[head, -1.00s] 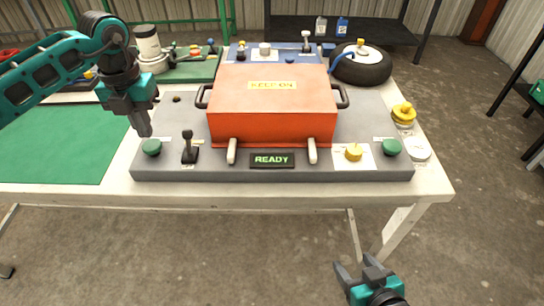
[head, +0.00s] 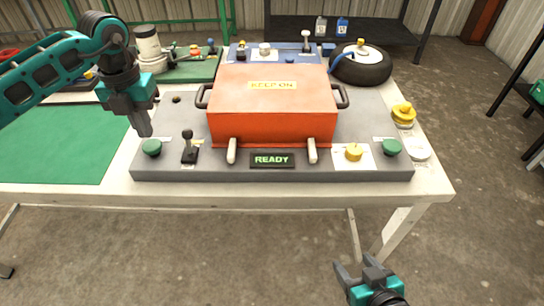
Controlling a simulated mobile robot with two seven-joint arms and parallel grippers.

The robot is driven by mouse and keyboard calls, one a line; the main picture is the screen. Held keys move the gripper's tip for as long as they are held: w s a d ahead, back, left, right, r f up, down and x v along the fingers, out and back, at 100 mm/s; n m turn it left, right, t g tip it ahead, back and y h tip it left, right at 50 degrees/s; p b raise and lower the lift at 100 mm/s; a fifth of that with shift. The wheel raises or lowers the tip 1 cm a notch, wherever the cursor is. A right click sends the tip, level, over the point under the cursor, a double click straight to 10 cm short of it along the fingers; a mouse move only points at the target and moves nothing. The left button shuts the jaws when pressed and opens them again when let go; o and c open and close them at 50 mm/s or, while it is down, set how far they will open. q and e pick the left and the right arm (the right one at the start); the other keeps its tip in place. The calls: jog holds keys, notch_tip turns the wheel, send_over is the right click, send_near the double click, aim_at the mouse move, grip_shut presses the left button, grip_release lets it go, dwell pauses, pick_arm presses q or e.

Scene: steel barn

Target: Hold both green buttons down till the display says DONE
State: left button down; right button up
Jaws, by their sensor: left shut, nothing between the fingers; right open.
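One green button (head: 152,147) is at the left front of the grey panel (head: 200,174). The other green button (head: 391,147) is at its right front. The display (head: 272,160) between them reads READY. My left gripper (head: 145,132) is shut and empty, pointing down just above and behind the left button; I cannot tell whether it touches it. My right gripper (head: 358,268) is open and empty, low in front of the table, well away from the right button.
A red box (head: 273,105) labelled KEEP ON fills the panel's middle. A black lever (head: 189,148) stands beside the left button. A yellow knob (head: 354,152) is beside the right one. The table's front edge (head: 300,197) lies between my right gripper and the panel.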

pick_arm(q)
jog(key=shift+f, duration=0.2)
jog(key=shift+f+b, duration=0.9)
jog(key=shift+f, duration=0.35)
jog(key=shift+r, duration=0.1)
jog(key=shift+r+p, duration=0.3)
jog(key=shift+p, duration=0.1)
